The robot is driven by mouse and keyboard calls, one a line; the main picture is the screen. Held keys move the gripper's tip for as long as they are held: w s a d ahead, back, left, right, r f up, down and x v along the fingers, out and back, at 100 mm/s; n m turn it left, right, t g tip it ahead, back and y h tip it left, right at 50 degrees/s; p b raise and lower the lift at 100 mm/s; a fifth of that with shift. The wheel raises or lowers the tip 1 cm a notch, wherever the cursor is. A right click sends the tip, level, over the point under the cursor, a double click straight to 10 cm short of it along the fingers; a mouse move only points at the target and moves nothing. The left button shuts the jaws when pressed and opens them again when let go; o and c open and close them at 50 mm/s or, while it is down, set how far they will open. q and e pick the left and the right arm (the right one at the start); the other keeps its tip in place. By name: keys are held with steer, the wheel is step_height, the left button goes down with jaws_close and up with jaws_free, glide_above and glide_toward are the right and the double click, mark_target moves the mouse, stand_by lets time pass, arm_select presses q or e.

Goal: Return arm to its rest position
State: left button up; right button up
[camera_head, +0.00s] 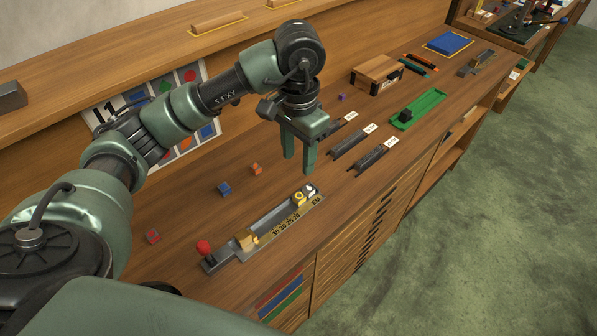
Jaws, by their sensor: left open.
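My left arm (187,117) comes in from the left and bends down over the wooden bench. Its green gripper (298,165) points downward with its two fingers apart and nothing between them. The fingers are above or near the bench top, behind the metal composing tray (264,224); I cannot tell their exact height. My right gripper is not in view.
Small blue (223,188), orange (256,169) and red (152,236) blocks lie left of the gripper. Dark labelled rails (352,140), a green tray (418,108) and a wooden box (377,75) are to the right. A chart (189,76) stands behind the arm.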

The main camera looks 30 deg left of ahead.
arm_select(q)
steer(key=shift+r, duration=0.35)
